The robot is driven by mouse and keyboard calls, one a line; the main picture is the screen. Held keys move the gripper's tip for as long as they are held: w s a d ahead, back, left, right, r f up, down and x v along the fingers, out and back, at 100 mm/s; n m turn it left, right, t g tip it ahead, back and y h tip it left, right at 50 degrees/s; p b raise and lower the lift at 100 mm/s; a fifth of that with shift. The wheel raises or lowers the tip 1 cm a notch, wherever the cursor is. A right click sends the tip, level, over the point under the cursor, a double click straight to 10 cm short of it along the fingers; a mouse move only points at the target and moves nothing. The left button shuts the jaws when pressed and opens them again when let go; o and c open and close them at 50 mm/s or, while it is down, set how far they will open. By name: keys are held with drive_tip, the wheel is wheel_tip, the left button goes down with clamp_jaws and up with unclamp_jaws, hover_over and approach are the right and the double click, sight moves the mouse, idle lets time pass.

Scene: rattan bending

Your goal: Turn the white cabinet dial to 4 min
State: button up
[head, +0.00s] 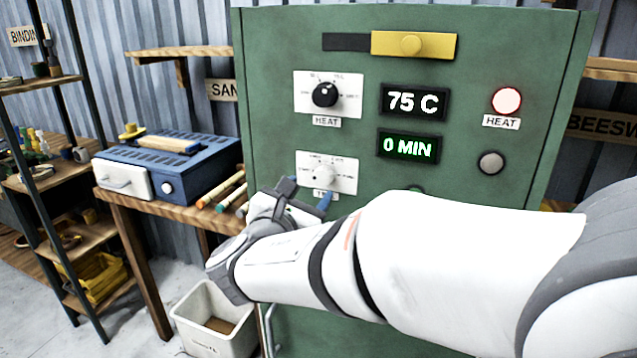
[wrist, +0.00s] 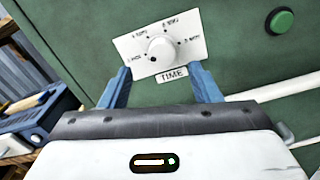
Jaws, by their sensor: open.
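The white dial (head: 322,172) sits on a white plate on the front of the green cabinet (head: 470,230); the wrist view shows it too (wrist: 162,51), above a TIME label (wrist: 172,75). Its dark mark points to the lower left, toward the leftmost printed setting. The time display (head: 408,146) reads 0 MIN. My gripper (wrist: 160,80) is open and empty in front of the dial, its blue fingers spread to either side and below it. In the head view my gripper (head: 308,192) covers part of the TIME label. I cannot tell whether a finger touches the plate.
Above are a black HEAT dial (head: 324,95), a 75 C display (head: 415,101) and a lit red HEAT lamp (head: 506,101). A green button (wrist: 281,20) lies right of the dial. A bench (head: 120,205) with a blue box (head: 185,180) stands left, a white bin (head: 205,335) below.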

sight(321, 177)
drive_tip(key=x, duration=0.7)
drive_tip(key=shift+d, duration=0.15)
drive_tip(key=shift+c, duration=0.4)
drive_tip(key=c, duration=0.9)
